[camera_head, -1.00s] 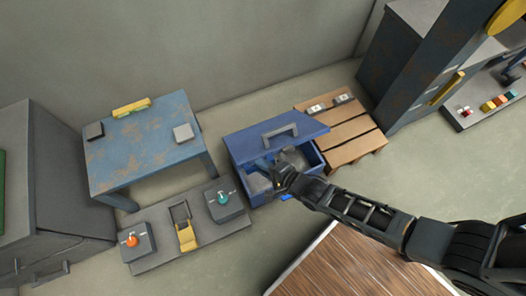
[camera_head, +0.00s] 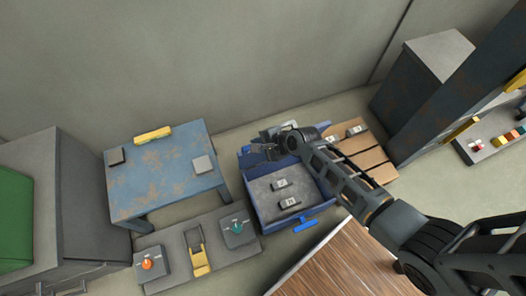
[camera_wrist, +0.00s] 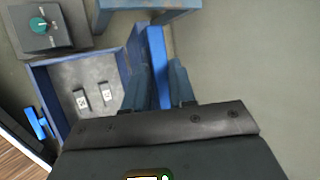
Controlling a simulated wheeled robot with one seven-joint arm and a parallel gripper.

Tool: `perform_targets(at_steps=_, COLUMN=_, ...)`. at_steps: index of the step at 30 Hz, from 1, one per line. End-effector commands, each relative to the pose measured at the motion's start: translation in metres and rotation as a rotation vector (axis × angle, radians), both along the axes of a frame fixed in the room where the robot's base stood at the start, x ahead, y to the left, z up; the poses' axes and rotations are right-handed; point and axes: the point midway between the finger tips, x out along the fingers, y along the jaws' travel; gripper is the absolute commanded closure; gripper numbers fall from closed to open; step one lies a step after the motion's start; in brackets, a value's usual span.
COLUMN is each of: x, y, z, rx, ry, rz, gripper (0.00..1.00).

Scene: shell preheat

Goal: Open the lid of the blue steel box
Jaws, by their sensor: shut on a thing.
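The blue steel box (camera_head: 272,223) stands on the floor with its inside in view. Two small grey blocks with white labels, the left (camera_wrist: 82,99) and the right (camera_wrist: 106,92), lie on its grey floor. In the head view my gripper (camera_head: 272,150) is over the box's back edge and hides much of the lid.
A worn blue table (camera_head: 160,180) stands left of the box. A grey panel with a teal knob (camera_head: 237,227), a yellow lever (camera_head: 199,262) and an orange knob (camera_head: 147,264) lies before it. The back wall is close behind.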

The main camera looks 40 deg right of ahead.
Motion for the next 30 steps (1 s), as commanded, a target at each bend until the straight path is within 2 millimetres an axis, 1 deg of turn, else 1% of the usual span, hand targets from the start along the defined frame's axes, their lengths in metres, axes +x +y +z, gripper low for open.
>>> perform_targets(at_steps=1, x=0.006, y=-0.004, z=0.003, rx=-0.002, ry=-0.007, rz=-0.007, gripper=1.0)
perform_targets(at_steps=3, x=0.01, y=-0.005, z=0.004, rx=-0.002, ry=-0.007, rz=-0.007, gripper=1.0)
perform_targets(at_steps=7, x=0.015, y=-0.007, z=0.004, rx=-0.003, ry=-0.005, rz=-0.005, gripper=1.0)
perform_targets(at_steps=21, x=0.017, y=-0.008, z=0.004, rx=-0.004, ry=-0.005, rz=-0.005, gripper=1.0)
perform_targets(at_steps=22, x=0.017, y=-0.008, z=0.004, rx=-0.004, ry=-0.005, rz=-0.005, gripper=0.73)
perform_targets(at_steps=27, x=0.017, y=-0.007, z=0.004, rx=-0.004, ry=-0.004, rz=-0.003, gripper=0.57)
perform_targets(at_steps=30, x=0.016, y=-0.007, z=0.004, rx=-0.004, ry=-0.003, rz=-0.003, gripper=0.55)
